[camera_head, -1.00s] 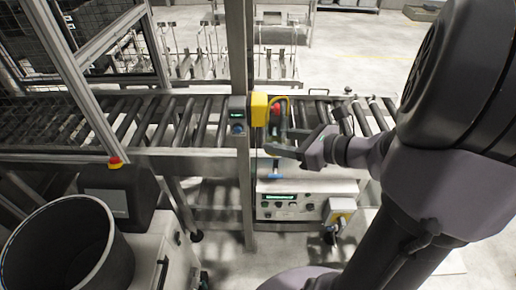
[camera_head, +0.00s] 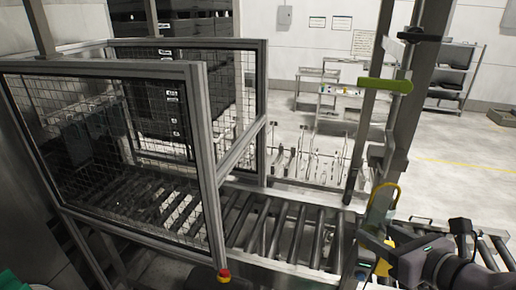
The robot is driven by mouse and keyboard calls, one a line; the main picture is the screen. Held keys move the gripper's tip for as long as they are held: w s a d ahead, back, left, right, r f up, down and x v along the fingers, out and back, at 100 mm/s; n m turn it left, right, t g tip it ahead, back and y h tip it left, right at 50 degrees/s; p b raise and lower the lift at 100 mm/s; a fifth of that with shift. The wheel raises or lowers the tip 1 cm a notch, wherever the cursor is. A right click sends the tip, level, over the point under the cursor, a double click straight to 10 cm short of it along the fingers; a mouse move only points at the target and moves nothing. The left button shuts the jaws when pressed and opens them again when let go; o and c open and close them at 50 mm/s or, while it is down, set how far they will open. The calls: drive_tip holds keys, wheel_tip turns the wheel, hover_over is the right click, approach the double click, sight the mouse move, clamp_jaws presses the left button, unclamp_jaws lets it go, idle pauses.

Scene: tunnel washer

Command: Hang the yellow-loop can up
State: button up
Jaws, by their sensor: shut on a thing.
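The can with the yellow loop (camera_head: 384,188) is at the right in the head view, in front of the grey upright post. Its body below the loop is small and partly covered by my gripper. My gripper (camera_head: 374,243) is shut on the can, just above the roller conveyor. The loop stands up above the fingers. A green bar (camera_head: 385,85) sticks out from the post well above the can, and a black piece (camera_head: 420,35) sits higher up. I cannot tell which of these is a hook.
The roller conveyor (camera_head: 290,228) runs across below. A mesh guard frame (camera_head: 110,66) stands at the left, with a red button (camera_head: 224,274) near its front corner. A wheeled rack (camera_head: 330,97) and a shelf unit (camera_head: 455,70) stand behind. Open floor lies at the right.

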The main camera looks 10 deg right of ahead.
drive_tip(key=shift+w+d, duration=0.3)
drive_tip(key=shift+w, duration=0.5)
drive_tip(key=w+d+f+b, duration=0.1)
drive_tip(key=w+d, duration=0.3)
drive_tip(key=w, duration=0.2)
drive_tip(key=shift+w+f, duration=0.2)
drive_tip(key=shift+f, duration=0.1)
drive_tip(key=o, duration=1.4)
drive_tip(key=shift+o, duration=0.2)
